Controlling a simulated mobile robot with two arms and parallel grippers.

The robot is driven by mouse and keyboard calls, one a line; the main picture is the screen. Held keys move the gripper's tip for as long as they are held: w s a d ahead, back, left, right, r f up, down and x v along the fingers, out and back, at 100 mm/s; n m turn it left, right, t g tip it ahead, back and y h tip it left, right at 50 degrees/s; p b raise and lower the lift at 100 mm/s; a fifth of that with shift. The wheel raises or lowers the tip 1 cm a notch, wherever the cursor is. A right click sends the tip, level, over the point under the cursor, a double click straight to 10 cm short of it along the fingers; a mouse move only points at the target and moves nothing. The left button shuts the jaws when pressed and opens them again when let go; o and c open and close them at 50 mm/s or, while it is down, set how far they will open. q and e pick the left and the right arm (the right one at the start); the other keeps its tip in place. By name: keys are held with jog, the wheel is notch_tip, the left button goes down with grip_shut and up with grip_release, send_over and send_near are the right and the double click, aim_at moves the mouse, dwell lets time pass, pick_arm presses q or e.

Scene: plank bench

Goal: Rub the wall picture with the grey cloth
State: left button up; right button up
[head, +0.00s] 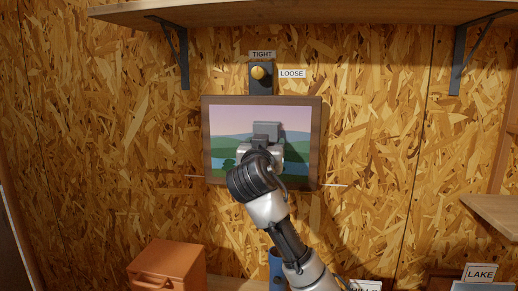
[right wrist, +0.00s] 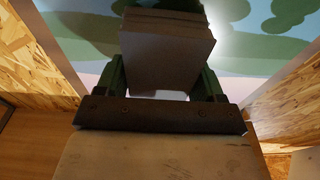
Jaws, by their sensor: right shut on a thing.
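The wall picture (head: 230,118), a landscape in a brown frame, hangs on the chipboard wall in the middle of the head view. My right arm covers its lower middle. The grey cloth (head: 267,129), a folded block, shows in front of the picture just above my wrist. In the right wrist view the cloth (right wrist: 165,45) is between the green fingers of my right gripper (right wrist: 163,77), which is shut on it. The painted surface (right wrist: 80,30) lies right behind the cloth. I cannot tell whether they touch. My left gripper is not in view.
A yellow knob (head: 258,72) with TIGHT and LOOSE labels sits just above the frame. A wooden shelf (head: 330,12) on brackets spans the top.

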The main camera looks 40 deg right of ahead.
aim_at(235, 141)
jog(key=shift+s+d+b, duration=0.35)
jog(key=shift+s+d, duration=0.55)
jog(key=shift+s, duration=0.1)
jog(key=shift+s+d, duration=0.35)
jog(key=shift+s, duration=0.15)
jog(key=shift+w, duration=0.1)
jog(key=shift+w+a+r, duration=0.1)
jog(key=shift+w+a, duration=0.3)
jog(key=shift+w, duration=0.05)
jog(key=shift+w+a+p, duration=0.6)
jog(key=shift+w+a, duration=0.85)
jog(key=shift+w, duration=0.2)
jog(key=shift+w+a, duration=1.05)
jog(key=shift+w, duration=0.2)
jog(key=shift+w+a, duration=1)
jog(key=shift+w, duration=0.2)
jog(key=v, duration=0.6)
jog(key=shift+r, duration=0.25)
